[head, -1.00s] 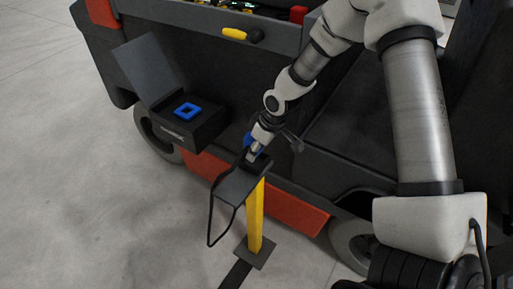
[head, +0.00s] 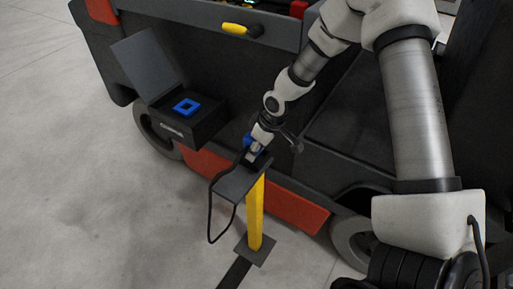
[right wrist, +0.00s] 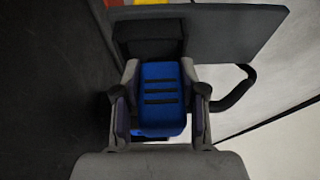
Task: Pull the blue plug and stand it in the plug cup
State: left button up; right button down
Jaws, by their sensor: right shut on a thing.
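The blue plug (right wrist: 160,98) has dark ribs and sits between the fingers of my right gripper (right wrist: 160,76), which is shut on it. In the head view my right gripper (head: 255,152) is at the far end of a grey plate (head: 240,183) on a yellow post (head: 255,215). A little of the plug's blue shows beside it. A black block (right wrist: 150,38) stands against the plug's far end and may be the plug cup. I cannot tell whether the plug is inside it. My left gripper is not in view.
A black cable (head: 211,215) hangs in a loop beside the post. A black box (head: 190,125) with a raised lid and a blue square ring (head: 186,106) is on the dark vehicle behind. A yellow handle (head: 240,30) is above. Grey floor at left is clear.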

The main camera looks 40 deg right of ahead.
jog(key=shift+f, duration=0.4)
grip_release()
dwell(0.4)
notch_tip(320, 180, up, 11)
jog(key=p, duration=1)
dwell(1.1)
